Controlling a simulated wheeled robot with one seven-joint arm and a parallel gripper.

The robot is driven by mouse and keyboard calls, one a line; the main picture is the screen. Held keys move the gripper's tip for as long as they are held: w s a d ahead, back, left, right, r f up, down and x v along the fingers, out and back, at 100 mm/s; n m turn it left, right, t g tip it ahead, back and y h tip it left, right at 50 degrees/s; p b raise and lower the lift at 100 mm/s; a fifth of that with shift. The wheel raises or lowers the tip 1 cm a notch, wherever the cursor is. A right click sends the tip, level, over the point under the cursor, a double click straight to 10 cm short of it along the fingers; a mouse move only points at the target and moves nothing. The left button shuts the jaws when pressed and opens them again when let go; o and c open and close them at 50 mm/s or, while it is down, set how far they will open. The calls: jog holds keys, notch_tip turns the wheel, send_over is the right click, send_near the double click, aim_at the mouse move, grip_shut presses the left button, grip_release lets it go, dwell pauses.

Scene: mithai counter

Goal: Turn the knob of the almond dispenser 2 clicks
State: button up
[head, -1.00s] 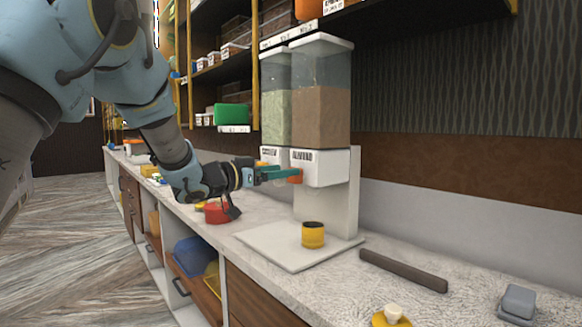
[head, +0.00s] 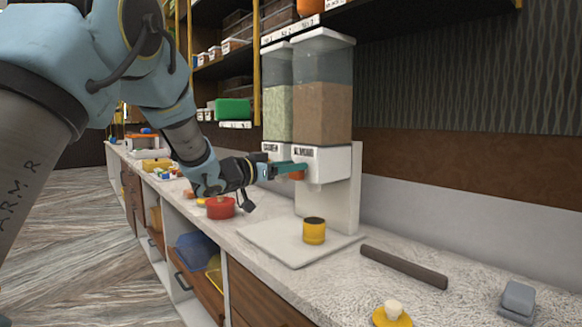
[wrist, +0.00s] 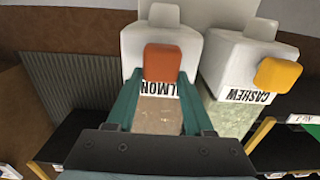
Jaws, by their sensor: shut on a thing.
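The almond dispenser (head: 322,112) is a clear column of brown contents with a white label block at its foot. Its orange-brown knob (wrist: 162,63) is on the front of that block. In the wrist view the block reads upside down. My gripper (head: 300,171) has teal fingers, one on each side of the knob, and is shut on it. The cashew dispenser (head: 277,112), with pale green contents, stands to the left in the head view. Its yellow knob (wrist: 278,74) shows in the wrist view. A yellow cup (head: 314,231) with a dark inside stands below the almond dispenser.
The cup stands on a white base plate (head: 275,243). A dark bar (head: 403,266), a grey block (head: 518,299) and a yellow dish with a white knob (head: 392,314) lie to the right. A red pot (head: 220,207) stands below my wrist. Shelves are above.

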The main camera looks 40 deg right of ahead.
grip_shut()
jog(key=shift+b, duration=0.35)
jog(key=m+b, duration=0.4)
jog(key=b, duration=0.1)
jog(key=s+f+m+b, duration=0.1)
jog(key=m+b, duration=0.8)
jog(key=shift+s+a+f+m+b, duration=0.1)
jog(key=shift+s+f+m+b, duration=0.25)
jog(key=shift+m+b, duration=0.05)
jog(key=m+b, duration=0.3)
jog(key=shift+f+m+b, duration=0.15)
jog(key=shift+m+b, duration=0.15)
jog(key=shift+m, duration=0.1)
